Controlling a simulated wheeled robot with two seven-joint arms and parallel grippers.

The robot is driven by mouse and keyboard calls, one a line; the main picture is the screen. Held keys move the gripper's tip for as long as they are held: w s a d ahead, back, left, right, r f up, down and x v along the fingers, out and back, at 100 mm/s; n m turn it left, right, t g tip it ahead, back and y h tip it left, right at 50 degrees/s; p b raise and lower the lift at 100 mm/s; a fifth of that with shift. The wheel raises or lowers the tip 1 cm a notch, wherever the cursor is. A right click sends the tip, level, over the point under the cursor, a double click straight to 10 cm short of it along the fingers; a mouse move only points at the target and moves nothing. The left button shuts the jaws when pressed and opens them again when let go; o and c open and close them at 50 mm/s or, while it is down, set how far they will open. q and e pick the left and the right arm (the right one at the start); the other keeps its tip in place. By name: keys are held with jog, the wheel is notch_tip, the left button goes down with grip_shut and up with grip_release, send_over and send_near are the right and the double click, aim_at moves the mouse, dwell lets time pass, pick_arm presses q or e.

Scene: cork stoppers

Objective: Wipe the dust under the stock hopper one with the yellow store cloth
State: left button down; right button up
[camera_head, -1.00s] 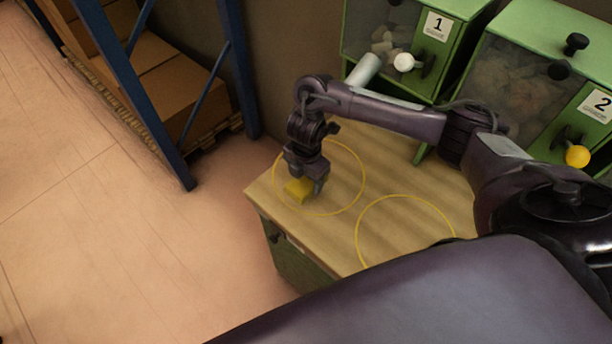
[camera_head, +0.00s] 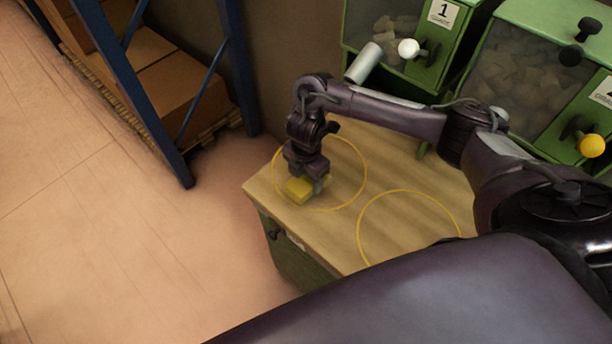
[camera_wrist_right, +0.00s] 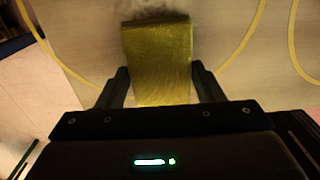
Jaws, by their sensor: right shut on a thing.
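The yellow store cloth (camera_head: 299,190) is gripped in my right gripper (camera_head: 307,183), low over the wooden bench top inside the left yellow ring. It also shows in the right wrist view (camera_wrist_right: 160,60), between the two fingers (camera_wrist_right: 160,88). A greyish, fuzzy patch of dust (camera_wrist_right: 150,14) lies on the top just beyond the cloth's far edge. Stock hopper one (camera_head: 395,35), green with a clear front and the number 1 label, stands behind the left ring. I cannot tell whether the cloth touches the top. My left gripper is out of view.
Stock hopper two (camera_head: 520,75) stands to the right of hopper one. A second yellow ring (camera_head: 360,222) on the bench top (camera_head: 345,245) is empty. A blue rack (camera_head: 150,110) with cardboard boxes stands at the left. The bench's left edge is close to the cloth.

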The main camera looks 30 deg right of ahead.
jog(key=shift+f, duration=0.35)
pick_arm(q)
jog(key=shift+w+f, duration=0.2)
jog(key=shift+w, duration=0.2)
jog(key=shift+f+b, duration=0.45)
jog(key=shift+b, duration=0.2)
pick_arm(e)
jog(key=shift+f, duration=0.65)
jog(key=shift+d, duration=0.1)
